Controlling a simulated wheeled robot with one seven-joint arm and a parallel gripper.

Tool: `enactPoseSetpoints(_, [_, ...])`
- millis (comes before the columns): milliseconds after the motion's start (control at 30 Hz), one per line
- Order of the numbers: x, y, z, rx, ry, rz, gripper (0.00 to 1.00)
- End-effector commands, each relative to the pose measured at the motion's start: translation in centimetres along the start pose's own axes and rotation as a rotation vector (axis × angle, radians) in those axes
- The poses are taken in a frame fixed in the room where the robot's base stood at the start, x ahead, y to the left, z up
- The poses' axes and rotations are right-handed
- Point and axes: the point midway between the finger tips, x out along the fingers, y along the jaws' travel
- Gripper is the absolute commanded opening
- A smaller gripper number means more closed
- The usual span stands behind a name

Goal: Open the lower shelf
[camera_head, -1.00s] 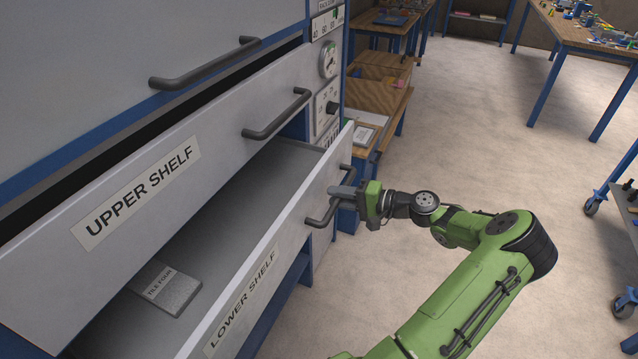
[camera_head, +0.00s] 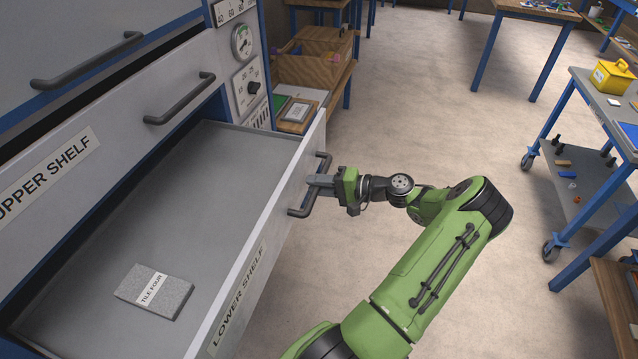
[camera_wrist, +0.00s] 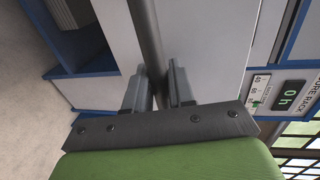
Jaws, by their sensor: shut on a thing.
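The lower shelf (camera_head: 268,262) is a grey drawer with a white front marked LOWER SHELF, pulled well out. A grey tile labelled TILE FOUR (camera_head: 154,292) lies flat on its floor. The dark bar handle (camera_head: 302,212) is on the outer side of its front. My gripper (camera_head: 322,183) is shut on this handle. In the wrist view the two fingers (camera_wrist: 158,88) sit on either side of the handle bar (camera_wrist: 146,40). The upper shelf (camera_head: 50,178) above it has its own dark handle (camera_head: 180,98) and looks shut.
A gauge and dial panel (camera_head: 248,70) stands at the drawer's far end. A wooden bench with a box (camera_head: 312,58) is behind it. A blue-framed cart (camera_head: 600,110) with a yellow case (camera_head: 612,76) stands at the right. The floor (camera_head: 425,95) between is clear.

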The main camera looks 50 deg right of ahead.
Motion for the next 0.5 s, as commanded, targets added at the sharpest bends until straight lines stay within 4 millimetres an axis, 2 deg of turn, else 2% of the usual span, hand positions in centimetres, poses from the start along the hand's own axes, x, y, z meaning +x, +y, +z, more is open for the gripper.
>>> enactPoseSetpoints(367, [0.01, 0.09, 0.02, 0.001, -0.001, 0.002, 0.00])
enactPoseSetpoints(400, [0.01, 0.09, 0.02, 0.001, -0.001, 0.002, 0.28])
enactPoseSetpoints(500, [0.01, 0.07, 0.01, 0.000, 0.000, 0.001, 0.41])
